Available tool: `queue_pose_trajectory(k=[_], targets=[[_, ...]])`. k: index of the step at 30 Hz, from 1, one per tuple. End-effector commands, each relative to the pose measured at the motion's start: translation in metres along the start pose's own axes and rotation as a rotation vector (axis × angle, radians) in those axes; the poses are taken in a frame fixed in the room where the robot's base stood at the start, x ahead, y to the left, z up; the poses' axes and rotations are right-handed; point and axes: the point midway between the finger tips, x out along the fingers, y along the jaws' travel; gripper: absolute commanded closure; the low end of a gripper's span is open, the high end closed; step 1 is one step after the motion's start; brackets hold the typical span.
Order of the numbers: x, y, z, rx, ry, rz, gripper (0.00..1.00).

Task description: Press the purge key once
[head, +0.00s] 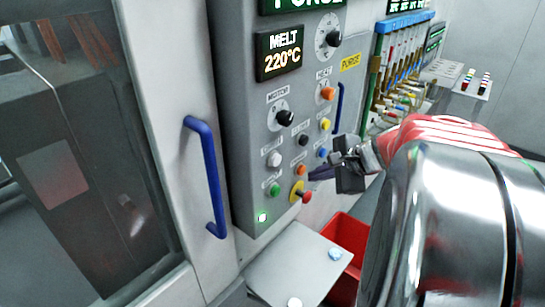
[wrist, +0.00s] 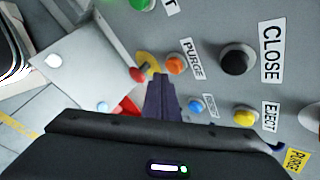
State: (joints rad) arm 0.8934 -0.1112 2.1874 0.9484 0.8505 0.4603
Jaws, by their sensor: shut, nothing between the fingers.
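The purge key is an orange round button (wrist: 176,65) with a PURGE label beside it in the wrist view. In the head view it is the small orange button (head: 302,169) low on the grey control panel (head: 236,120). My gripper (head: 314,174) is shut and empty, its dark fingers pointing at the panel just right of the key. In the wrist view the fingertips (wrist: 162,80) are close to the orange button, slightly to its lower left. I cannot tell whether they touch anything.
A red mushroom button (head: 305,195) on a yellow base sits just below the key. Blue (head: 322,152), black (head: 303,140) and yellow (head: 325,124) buttons are close by. A red bin (head: 345,238) and a pale shelf (head: 298,262) are below. A blue door handle (head: 207,180) stands out at left.

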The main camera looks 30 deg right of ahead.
Motion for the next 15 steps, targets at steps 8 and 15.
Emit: queue_pose_trajectory(k=[8,15], targets=[[-0.0003,0.0003,-0.0003,0.0,0.0,0.0,1.0],[-0.0076,0.0051,-0.0063,0.003,0.002,-0.001,1.0]])
